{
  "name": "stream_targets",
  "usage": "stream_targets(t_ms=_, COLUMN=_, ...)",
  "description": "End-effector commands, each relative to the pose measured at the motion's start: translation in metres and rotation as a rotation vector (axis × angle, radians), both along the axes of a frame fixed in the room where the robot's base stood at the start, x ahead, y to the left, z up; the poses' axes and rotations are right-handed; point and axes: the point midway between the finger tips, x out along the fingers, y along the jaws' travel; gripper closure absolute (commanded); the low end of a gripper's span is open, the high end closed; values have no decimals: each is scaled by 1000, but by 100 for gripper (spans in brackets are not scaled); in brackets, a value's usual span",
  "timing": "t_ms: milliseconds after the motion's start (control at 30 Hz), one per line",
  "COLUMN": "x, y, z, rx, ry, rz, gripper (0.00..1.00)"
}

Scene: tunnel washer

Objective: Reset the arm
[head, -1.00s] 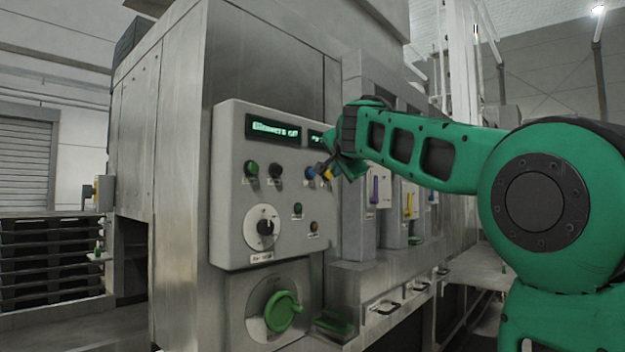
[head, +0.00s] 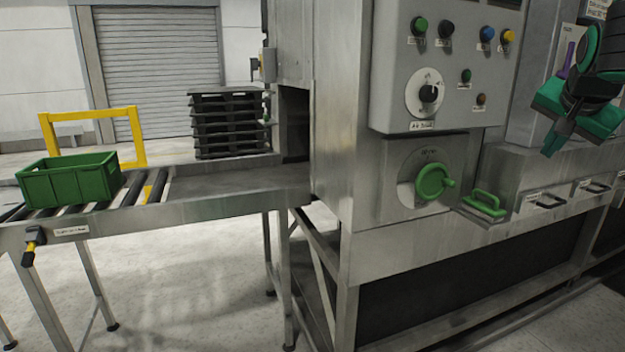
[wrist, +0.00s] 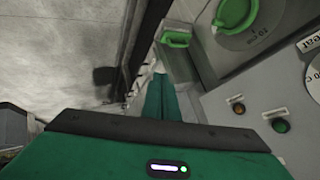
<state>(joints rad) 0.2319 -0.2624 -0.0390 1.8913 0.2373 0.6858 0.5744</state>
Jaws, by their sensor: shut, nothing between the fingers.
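My gripper (head: 558,138) is at the upper right of the head view, in front of the machine's front and to the right of its control panel (head: 390,75). Its green fingers are together and hold nothing. In the wrist view the shut fingers (wrist: 161,98) point towards the top of the picture, with the panel on the right. The panel carries a dial (head: 428,94) and several coloured buttons. Below it is a round green valve handle (head: 432,182). I see no contact between my gripper and the machine.
A green crate (head: 68,182) sits on the roller conveyor (head: 150,188) at the left. Black pallets (head: 230,125) are stacked behind it. A green handle (head: 485,203) and black drawer handles (head: 547,203) stick out from the machine. The floor at the front left is clear.

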Motion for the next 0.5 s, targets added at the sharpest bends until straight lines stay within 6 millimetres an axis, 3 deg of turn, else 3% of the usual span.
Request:
stream_targets(t_ms=33, x=-22, y=1, z=-27, rx=3, ry=71, rz=22, gripper=100)
stream_targets(t_ms=200, x=-96, y=11, z=-111, rx=24, ry=303, rz=122, gripper=100)
stream_targets(t_ms=500, x=-235, y=53, z=-233, rx=131, ry=646, rz=342, gripper=100)
